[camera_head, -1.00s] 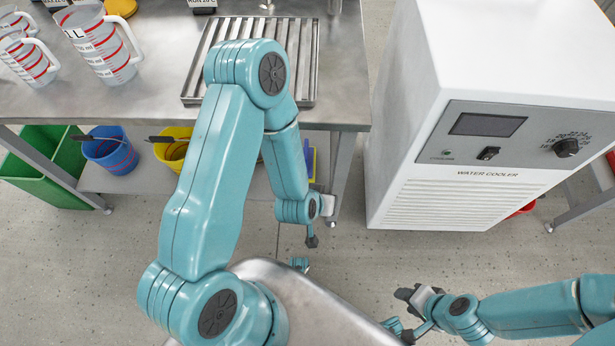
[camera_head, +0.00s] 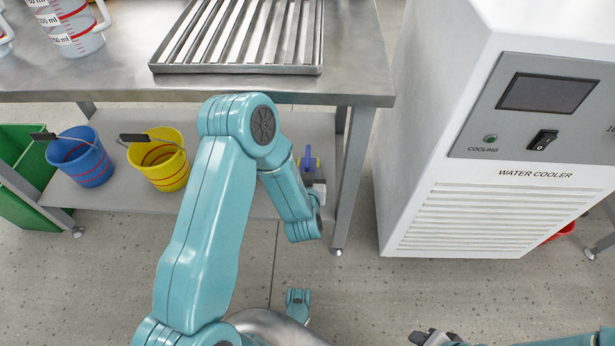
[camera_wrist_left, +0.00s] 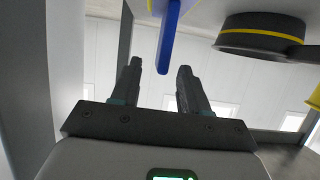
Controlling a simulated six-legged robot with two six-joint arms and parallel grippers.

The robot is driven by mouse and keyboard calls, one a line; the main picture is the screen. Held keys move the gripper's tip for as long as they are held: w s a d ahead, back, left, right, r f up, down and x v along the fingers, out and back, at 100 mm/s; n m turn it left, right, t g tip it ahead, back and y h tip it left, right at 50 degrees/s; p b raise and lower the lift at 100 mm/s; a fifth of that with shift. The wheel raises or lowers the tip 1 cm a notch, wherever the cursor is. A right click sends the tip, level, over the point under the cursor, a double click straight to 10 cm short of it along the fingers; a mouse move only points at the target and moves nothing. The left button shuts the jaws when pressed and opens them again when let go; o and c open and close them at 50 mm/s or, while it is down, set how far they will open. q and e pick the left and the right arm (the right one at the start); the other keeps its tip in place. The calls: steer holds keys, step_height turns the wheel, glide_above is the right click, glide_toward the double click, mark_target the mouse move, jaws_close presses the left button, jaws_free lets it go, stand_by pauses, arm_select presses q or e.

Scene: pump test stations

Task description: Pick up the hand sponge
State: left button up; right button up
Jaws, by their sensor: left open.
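A blue and yellow object (camera_head: 308,161), which I take to be the hand sponge, is on the lower shelf under the steel table. It is small in the head view and partly covered by my left gripper (camera_head: 309,178), just in front of it. In the left wrist view its blue part (camera_wrist_left: 168,36) reaches down from the top edge, between and beyond the fingertips. The left gripper (camera_wrist_left: 158,68) is open, with nothing held. My right gripper (camera_head: 430,338) is only partly in view at the bottom edge, and its jaws cannot be made out.
The lower shelf (camera_head: 115,200) also holds a blue bucket (camera_head: 82,165) and a yellow bucket (camera_head: 158,170). A table leg (camera_head: 350,185) stands close right of my left gripper. A dark round thing with a yellow band (camera_wrist_left: 262,38) is right of the fingers. The water cooler (camera_head: 490,210) stands right.

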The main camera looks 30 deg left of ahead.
arm_select(q)
steer(key=x, duration=0.3)
steer(key=shift+b, duration=0.3)
steer(key=b+x, duration=0.1)
steer(key=x, duration=0.4)
steer(key=shift+s+a+f+b, duration=0.1)
steer(key=shift+s+f+b, duration=0.1)
steer(key=shift+b, duration=0.15)
jaws_close()
arm_select(e)
steer(key=shift+w+d+f+t, duration=0.1)
steer(key=shift+w+f+t, duration=0.05)
steer(key=shift+w+f, duration=0.4)
steer(key=shift+w+d+f+t, duration=0.15)
steer(key=shift+w+f, duration=0.2)
steer(key=shift+f, duration=0.3)
